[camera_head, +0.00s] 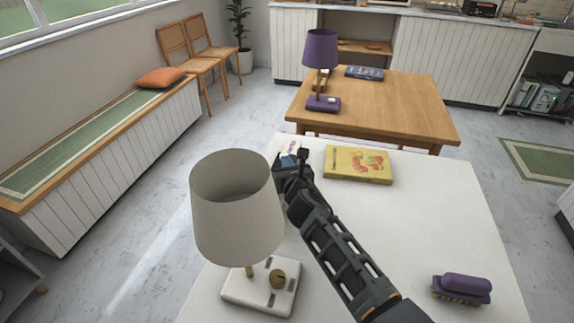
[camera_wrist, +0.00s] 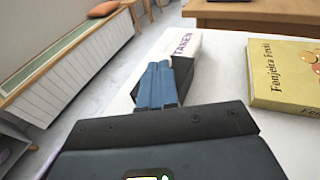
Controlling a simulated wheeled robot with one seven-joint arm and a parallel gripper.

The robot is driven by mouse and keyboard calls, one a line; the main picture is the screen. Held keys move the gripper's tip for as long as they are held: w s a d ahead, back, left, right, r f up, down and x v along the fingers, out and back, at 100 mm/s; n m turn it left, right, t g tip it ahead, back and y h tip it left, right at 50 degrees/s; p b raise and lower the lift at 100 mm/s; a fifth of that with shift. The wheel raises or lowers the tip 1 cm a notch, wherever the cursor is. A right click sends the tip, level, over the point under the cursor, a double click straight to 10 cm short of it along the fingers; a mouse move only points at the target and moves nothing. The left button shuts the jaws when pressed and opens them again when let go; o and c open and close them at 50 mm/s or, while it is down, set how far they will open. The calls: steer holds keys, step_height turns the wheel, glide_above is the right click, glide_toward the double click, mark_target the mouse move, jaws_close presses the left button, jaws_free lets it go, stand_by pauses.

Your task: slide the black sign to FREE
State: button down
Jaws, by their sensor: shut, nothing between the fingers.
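The sign is a small box at the far left edge of the white table. Its white part (camera_wrist: 187,43) shows the word TAKEN in the wrist view, and it is a small pale patch in the head view (camera_head: 292,147). A black part (camera_wrist: 183,72) of it shows just beside and beyond my fingers. My gripper (camera_wrist: 158,70) is shut and empty, its blue-grey fingertips close against the sign's left side; I cannot tell whether they touch. In the head view my gripper (camera_head: 288,162) and arm hide most of the sign. No FREE lettering is visible.
A yellow book (camera_head: 358,164) lies right of the sign. A beige-shaded lamp (camera_head: 235,205) stands left of my arm. A purple brush (camera_head: 462,288) lies near right. A wooden table (camera_head: 420,105) with a purple lamp (camera_head: 320,50) stands beyond. The white table's middle right is clear.

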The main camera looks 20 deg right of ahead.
mark_target(294, 155)
steer(key=w+d+b, duration=0.1)
steer(key=w, duration=0.1)
steer(key=w+d+b, duration=0.1)
steer(key=w+d, duration=0.3)
steer(key=w, duration=0.1)
steer(key=shift+w+d+f+b, duration=0.1)
steer(key=shift+b, duration=0.3)
steer(key=shift+w+d+r, duration=0.2)
steer(key=shift+d+r, duration=0.05)
